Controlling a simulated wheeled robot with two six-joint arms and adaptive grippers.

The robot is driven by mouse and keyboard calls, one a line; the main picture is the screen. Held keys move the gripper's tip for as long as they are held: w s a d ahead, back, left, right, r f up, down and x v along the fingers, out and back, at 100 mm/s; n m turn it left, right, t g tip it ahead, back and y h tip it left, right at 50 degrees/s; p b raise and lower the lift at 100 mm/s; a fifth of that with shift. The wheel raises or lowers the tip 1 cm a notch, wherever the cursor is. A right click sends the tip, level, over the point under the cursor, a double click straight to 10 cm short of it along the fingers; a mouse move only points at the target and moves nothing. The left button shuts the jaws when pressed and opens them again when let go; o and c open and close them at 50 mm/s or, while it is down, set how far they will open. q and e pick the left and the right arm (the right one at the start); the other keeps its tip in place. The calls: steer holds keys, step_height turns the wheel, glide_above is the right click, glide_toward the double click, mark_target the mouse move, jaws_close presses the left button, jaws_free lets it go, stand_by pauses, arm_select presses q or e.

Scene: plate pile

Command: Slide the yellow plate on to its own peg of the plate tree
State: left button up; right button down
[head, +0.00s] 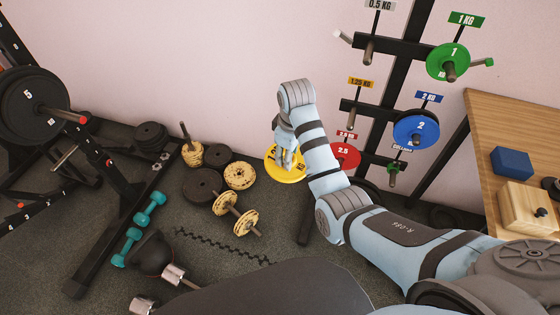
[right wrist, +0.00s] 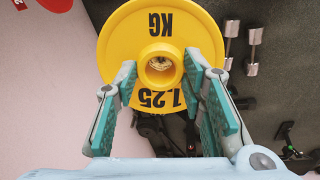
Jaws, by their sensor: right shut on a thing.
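The yellow plate (head: 286,178), marked 1.25 KG, is in my right gripper (head: 288,158), low in front of the pale wall and left of the plate tree. In the right wrist view the yellow plate (right wrist: 135,35) faces me, with the teal pads of my right gripper (right wrist: 165,78) on both sides of its hub. The plate tree (head: 392,75) is a black post with side pegs. The peg (head: 348,105) under the yellow 1.25 KG sign (head: 361,82) is bare and stands up and right of the plate. My left gripper is out of view.
A green plate (head: 440,62), a blue plate (head: 408,128) and a red plate (head: 347,152) hang on other pegs, the red one close to my right arm. Loose weights (head: 202,186) lie on the floor at left. A wooden table (head: 487,125) stands at right.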

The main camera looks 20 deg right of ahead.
steer(key=w+d+f+m+t+h+b, duration=0.1)
steer(key=w+d+f+b, duration=0.1)
steer(key=d+f+b, duration=0.15)
steer(key=w+d+f+m+t+b, duration=0.1)
steer(key=w+d+f+b, duration=0.1)
steer(key=f, duration=0.2)
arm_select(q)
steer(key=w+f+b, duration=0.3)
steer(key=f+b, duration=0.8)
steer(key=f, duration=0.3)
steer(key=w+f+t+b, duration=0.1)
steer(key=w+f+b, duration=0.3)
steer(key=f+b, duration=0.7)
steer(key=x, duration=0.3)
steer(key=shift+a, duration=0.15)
arm_select(e)
steer(key=s+d+f+m+t+h, duration=0.1)
steer(key=s+d+m+t+h, duration=0.1)
steer(key=d+t+h, duration=0.2)
steer(key=s+d+f+m+t+h, duration=0.2)
steer(key=d+t+h, duration=0.3)
steer(key=d, duration=0.3)
steer(key=shift+d+t+h, duration=0.3)
steer(key=shift+d+t, duration=0.05)
steer(key=shift+t, duration=0.45)
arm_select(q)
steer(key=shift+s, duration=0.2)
